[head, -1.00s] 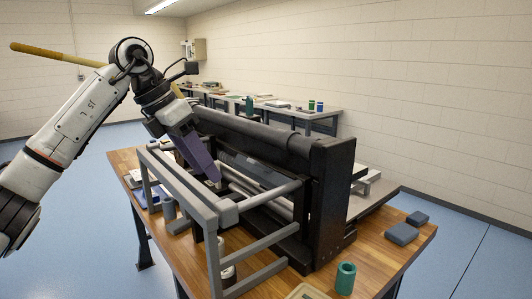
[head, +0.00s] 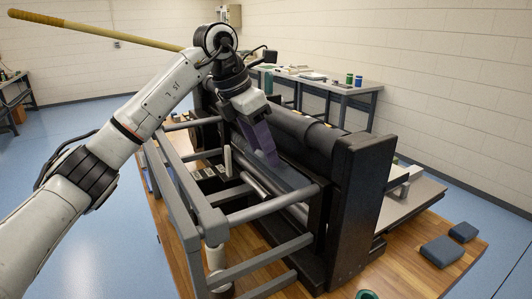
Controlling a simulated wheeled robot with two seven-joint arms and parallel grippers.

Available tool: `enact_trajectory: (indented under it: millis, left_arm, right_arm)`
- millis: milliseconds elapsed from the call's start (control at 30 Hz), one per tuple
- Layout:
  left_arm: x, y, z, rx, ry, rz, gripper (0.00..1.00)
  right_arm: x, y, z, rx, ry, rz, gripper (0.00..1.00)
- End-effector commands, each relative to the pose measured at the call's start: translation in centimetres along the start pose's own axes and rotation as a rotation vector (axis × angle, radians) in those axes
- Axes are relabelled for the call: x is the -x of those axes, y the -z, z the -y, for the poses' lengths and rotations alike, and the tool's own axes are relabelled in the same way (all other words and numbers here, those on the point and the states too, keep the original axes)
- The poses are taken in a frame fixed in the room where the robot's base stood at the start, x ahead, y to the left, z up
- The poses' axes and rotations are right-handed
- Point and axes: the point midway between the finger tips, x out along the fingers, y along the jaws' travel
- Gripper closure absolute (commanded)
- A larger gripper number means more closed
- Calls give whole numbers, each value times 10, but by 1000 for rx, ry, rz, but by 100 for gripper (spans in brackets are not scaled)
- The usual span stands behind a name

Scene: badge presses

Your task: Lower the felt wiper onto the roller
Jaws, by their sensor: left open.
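The press (head: 352,205) is a dark machine on the wooden table. A blue-grey bar (head: 287,180) slopes across its middle; it may be the felt wiper, but I cannot be sure. Pale metal rollers (head: 262,191) lie just below and in front of it, partly hidden by the grey front frame. A thick dark cylinder (head: 300,127) runs along the top. My left gripper (head: 268,158) is open, with purple fingers pointing down into the press near the upper side of the bar. I cannot tell whether they touch it. My right gripper is out of view.
A grey tube frame (head: 213,215) stands out from the press's front, below my left arm. Blue blocks (head: 442,251) lie on the table at right. A long yellow pole (head: 95,31) crosses behind my arm. A bench (head: 340,86) stands behind.

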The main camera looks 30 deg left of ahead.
Motion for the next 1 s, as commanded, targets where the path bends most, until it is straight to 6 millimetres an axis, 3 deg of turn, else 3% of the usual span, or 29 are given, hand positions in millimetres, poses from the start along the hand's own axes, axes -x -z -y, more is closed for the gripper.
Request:
enact_trajectory:
  millis: [200, 467, 500, 767, 1000]
  left_arm:
    - [-18, 0, 0, -1, 1, 1, 55]
    - [-20, 0, 0, -1, 0, 2, 55]
    - [-20, 0, 0, -1, 0, 2, 56]
    - [-20, 0, 0, 0, 0, 1, 100]
    - [-22, 1, 0, 0, 0, 11, 100]
  right_arm:
    - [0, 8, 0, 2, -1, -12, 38]
    - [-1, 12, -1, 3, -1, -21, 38]
    - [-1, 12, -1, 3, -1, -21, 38]
    - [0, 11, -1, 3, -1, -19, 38]
    - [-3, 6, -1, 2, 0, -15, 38]
